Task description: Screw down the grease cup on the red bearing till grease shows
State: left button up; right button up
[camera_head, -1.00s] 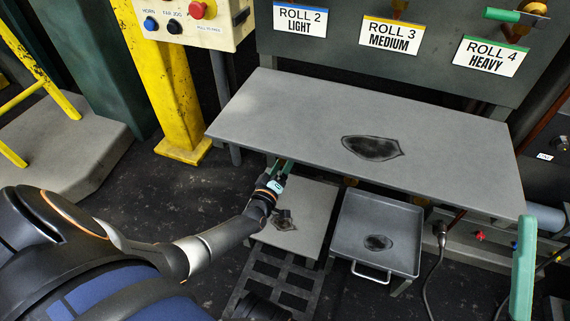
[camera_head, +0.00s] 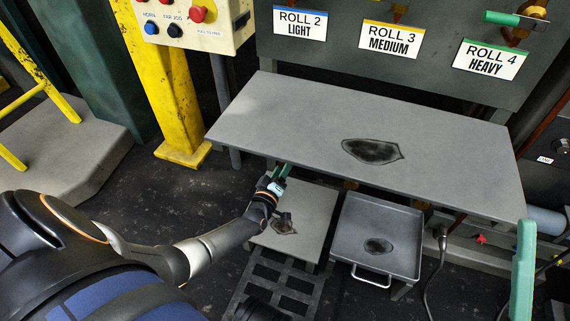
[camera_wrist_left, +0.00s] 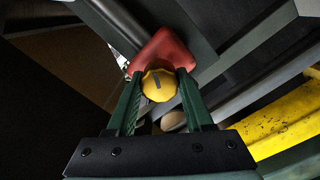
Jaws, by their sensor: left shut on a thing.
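The red bearing (camera_wrist_left: 176,48) shows at the top middle of the left wrist view. The yellow grease cup (camera_wrist_left: 160,85), with a dark mark on its face, sits right in front of it. My left gripper (camera_wrist_left: 160,92) has its two green fingers on either side of the cup and is shut on it. In the head view my left gripper (camera_head: 278,176) reaches under the front edge of the grey table, which hides the bearing and the cup. I cannot tell whether grease shows.
The grey tabletop (camera_head: 280,115) with a dark stain overhangs the left gripper. A low grey stand (camera_head: 312,205) and a metal tray with a handle (camera_head: 345,235) stand below. A yellow post (camera_head: 165,90) and control box (camera_head: 220,30) are at the left.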

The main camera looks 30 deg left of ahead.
pick_arm(q)
grip_shut()
jog(key=shift+m, duration=0.3)
jog(key=m+p, duration=0.1)
jog(key=m, duration=0.2)
jog(key=shift+d+m, duration=0.1)
jog(key=shift+m, duration=1.9)
jog(key=o, duration=1.2)
grip_release()
jog(key=shift+p, duration=0.3)
